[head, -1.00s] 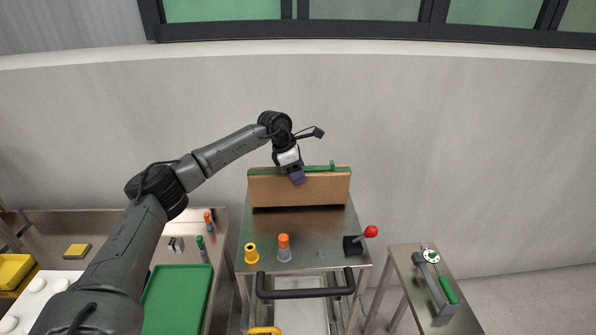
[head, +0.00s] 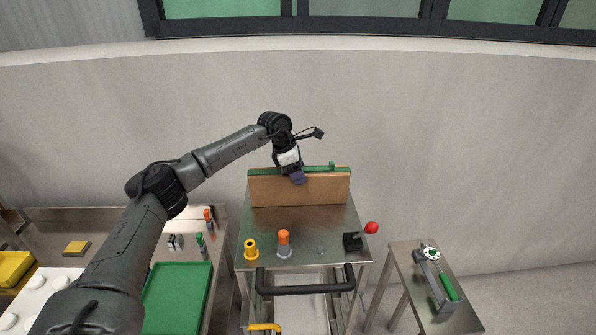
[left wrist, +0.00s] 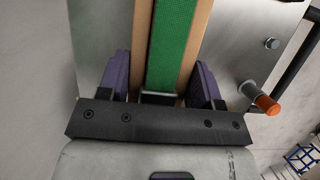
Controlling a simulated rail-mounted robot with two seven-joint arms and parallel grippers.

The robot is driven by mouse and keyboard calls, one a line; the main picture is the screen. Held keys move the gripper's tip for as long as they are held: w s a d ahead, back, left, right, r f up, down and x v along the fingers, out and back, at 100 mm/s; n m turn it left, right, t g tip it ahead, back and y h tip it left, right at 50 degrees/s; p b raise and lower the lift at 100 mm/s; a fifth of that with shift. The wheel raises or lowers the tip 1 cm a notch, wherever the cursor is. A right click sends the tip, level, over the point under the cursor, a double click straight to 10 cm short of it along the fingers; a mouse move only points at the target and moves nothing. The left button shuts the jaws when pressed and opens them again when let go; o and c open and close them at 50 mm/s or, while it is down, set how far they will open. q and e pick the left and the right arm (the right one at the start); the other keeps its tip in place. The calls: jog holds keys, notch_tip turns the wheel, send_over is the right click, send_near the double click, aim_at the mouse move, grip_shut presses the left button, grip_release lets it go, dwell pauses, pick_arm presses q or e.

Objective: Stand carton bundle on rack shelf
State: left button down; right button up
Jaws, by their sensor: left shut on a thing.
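The carton bundle (head: 300,192) is a wide, flat brown cardboard block with a green strap along its top edge. It stands upright on its long edge on the metal table top (head: 330,228), near the back. My left gripper (head: 297,178) is over its top edge, left of its middle, with purple fingers. In the left wrist view the two purple fingers (left wrist: 164,85) are on either side of the bundle and its green strap (left wrist: 172,45), shut on it. The bundle's underside is hidden. No rack shelf can be made out for certain. My right gripper is out of view.
A side table (head: 408,262) is at right. A green tray (head: 178,300) lies at left.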

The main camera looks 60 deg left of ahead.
pick_arm(q)
jog(key=shift+c, duration=1)
grip_release()
jog(key=shift+r, duration=0.1)
jog(key=b+v, duration=0.1)
jog(key=v, duration=1.1)
jog(key=shift+v, duration=0.9)
